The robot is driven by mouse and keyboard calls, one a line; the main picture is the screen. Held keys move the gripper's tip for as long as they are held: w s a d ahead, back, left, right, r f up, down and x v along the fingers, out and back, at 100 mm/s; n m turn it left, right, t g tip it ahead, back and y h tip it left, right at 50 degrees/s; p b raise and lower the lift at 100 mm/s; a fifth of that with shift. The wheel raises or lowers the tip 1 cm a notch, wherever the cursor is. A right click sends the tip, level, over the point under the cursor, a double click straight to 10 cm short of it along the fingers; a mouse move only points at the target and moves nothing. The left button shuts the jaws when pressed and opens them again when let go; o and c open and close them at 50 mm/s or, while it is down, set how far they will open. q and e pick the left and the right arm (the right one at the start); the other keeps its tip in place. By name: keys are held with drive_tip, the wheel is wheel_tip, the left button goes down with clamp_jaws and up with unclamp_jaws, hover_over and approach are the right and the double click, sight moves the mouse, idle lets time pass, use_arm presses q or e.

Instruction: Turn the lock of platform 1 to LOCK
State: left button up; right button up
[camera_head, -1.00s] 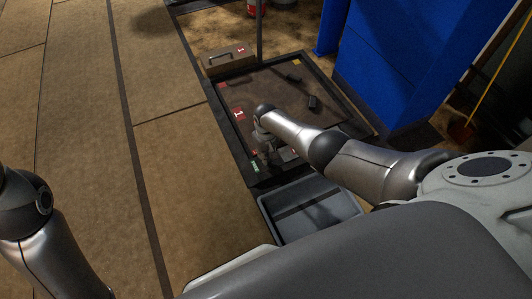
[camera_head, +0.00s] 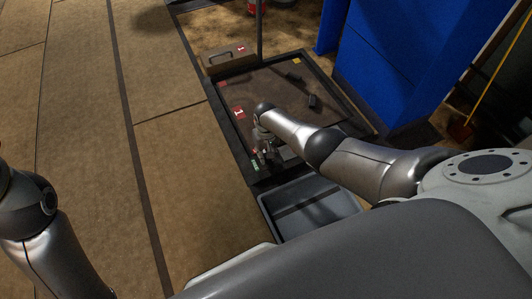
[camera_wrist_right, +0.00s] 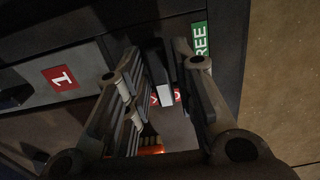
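Platform 1 (camera_head: 285,110) is a dark square plate in a black frame, with a red "1" label (camera_head: 239,113); a red "1" label also shows in the right wrist view (camera_wrist_right: 60,78). The lock lever (camera_wrist_right: 166,88), dark with a pale grey end, lies between the fingers of my right gripper (camera_wrist_right: 158,55). The fingers are apart, with gaps beside the lever. A green FREE label (camera_wrist_right: 200,42) is just right of the fingers. A red label (camera_wrist_right: 177,95) is partly hidden behind the lever. In the head view, my right gripper (camera_head: 266,156) is at the platform's near edge. My left gripper is out of view.
Dark blocks (camera_head: 313,101) lie on the platform. A grey bin (camera_head: 310,208) is at the near side. A blue cabinet (camera_head: 410,60) stands right. Floor at left is clear.

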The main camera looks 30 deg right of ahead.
drive_tip(key=shift+o, duration=0.8)
drive_tip(key=shift+r, duration=0.15)
drive_tip(key=shift+w+r, duration=0.1)
drive_tip(key=shift+r, duration=0.4)
wheel_tip(320, 180, up, 11)
drive_tip(key=shift+f, duration=0.15)
